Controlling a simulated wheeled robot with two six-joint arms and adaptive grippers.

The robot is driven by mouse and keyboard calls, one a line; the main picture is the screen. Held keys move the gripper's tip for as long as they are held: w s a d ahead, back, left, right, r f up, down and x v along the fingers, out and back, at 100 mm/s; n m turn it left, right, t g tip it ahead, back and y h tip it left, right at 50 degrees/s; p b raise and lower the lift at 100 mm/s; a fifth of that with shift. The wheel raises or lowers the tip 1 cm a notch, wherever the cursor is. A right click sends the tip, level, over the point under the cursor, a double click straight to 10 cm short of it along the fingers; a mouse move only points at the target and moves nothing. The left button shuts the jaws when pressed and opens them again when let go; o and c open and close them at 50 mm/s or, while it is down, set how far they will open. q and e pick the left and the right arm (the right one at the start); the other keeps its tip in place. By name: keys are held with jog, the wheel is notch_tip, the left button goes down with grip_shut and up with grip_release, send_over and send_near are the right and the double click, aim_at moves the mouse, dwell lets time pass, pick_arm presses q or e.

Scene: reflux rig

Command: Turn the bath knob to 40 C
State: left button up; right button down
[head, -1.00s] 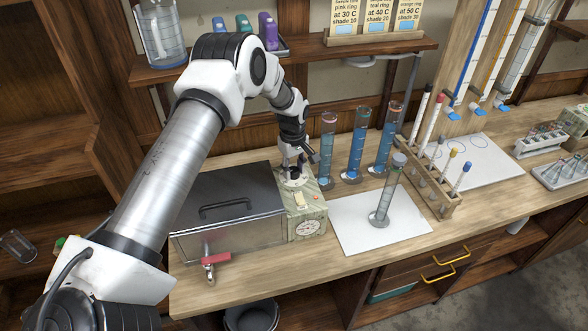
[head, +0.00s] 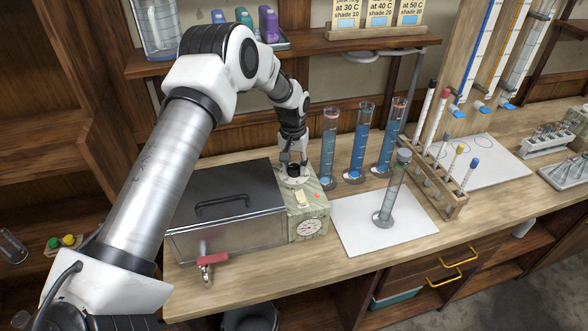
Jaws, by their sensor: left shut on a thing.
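The water bath (head: 225,211) is a metal box with a dark lid on the left of the bench. Its pale green control unit (head: 307,208) stands at its right end, with a round white dial (head: 311,228) on the front. The dark bath knob (head: 294,171) is on top of the unit, partly hidden by my fingers. My left gripper (head: 293,164) points down over the unit and is shut on the knob. The dial's figures are too small to read. My right gripper is not in view.
Several cylinders with blue liquid stand behind the unit, one of them here (head: 328,150). A clear cylinder (head: 392,192) stands on a white mat (head: 355,236). A wooden rack (head: 455,207) holds tubes. Cards (head: 367,12) above show 30, 40 and 50 C. A red-handled tap (head: 212,259) juts out in front.

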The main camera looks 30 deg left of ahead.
pick_arm(q)
jog(key=m, duration=0.2)
jog(key=m+b, duration=0.1)
jog(key=m, duration=0.3)
jog(key=shift+s+f+b, duration=0.1)
jog(key=shift+f+b, duration=0.2)
jog(key=shift+b, duration=0.1)
jog(key=m, duration=0.4)
jog(key=shift+b, duration=0.3)
jog(key=shift+m, duration=1.7)
jog(key=shift+g, duration=0.3)
jog(key=o, duration=1.1)
jog(key=shift+o, duration=0.2)
jog(key=shift+w, duration=0.2)
